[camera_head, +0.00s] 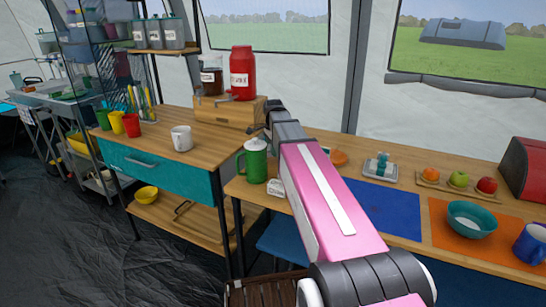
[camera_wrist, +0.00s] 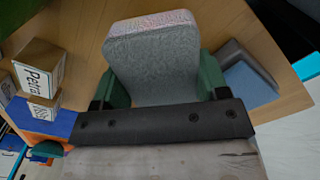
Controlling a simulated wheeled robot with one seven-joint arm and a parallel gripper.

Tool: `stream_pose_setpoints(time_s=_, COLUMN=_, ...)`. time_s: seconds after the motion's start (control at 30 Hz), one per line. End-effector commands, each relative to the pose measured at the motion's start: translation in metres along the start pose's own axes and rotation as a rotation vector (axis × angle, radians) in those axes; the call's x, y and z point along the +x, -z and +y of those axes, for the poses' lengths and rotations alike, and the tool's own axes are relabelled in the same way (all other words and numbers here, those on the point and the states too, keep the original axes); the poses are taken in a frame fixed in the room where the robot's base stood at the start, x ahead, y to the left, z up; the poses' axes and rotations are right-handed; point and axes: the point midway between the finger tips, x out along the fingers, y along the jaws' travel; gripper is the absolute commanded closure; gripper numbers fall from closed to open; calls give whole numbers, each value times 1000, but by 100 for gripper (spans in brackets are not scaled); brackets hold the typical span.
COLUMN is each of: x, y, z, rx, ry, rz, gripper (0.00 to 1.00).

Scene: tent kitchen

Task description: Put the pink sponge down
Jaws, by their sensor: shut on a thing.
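The pink sponge (camera_wrist: 155,55) fills the middle of the wrist view as a thick block, with a speckled pink top edge and a grey-looking broad face. My gripper (camera_wrist: 158,88) is shut on it, with one green finger at each side. The wooden surface shows behind the sponge; I cannot tell whether they touch. In the head view, my gripper (camera_head: 272,118) is at the far end of my pink arm, near the back of the counter. My arm hides the sponge there.
A green pot (camera_head: 252,160) and a white name card (camera_head: 278,188) stand close left of my arm. A blue mat (camera_head: 385,208), a small tray (camera_head: 381,173), a fruit board (camera_head: 455,187) and a teal bowl (camera_head: 473,218) lie right. A wooden box (camera_head: 228,109) with jars stands behind.

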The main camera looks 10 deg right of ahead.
Motion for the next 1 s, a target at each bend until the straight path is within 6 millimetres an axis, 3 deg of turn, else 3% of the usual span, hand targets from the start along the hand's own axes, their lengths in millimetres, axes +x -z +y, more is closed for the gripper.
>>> stream_pose_setpoints(time_s=0.33, x=35, y=0, z=0, rx=0, ry=-2, rz=0, gripper=58)
stream_pose_setpoints(time_s=0.77, x=41, y=0, z=0, rx=0, ry=0, rz=0, gripper=58)
stream_pose_setpoints(time_s=0.8, x=41, y=0, z=0, rx=0, ry=0, rz=0, gripper=19)
stream_pose_setpoints(time_s=0.83, x=40, y=0, z=0, rx=0, ry=0, rz=0, gripper=10)
stream_pose_setpoints(time_s=1.0, x=40, y=0, z=0, rx=0, ry=0, rz=0, gripper=7)
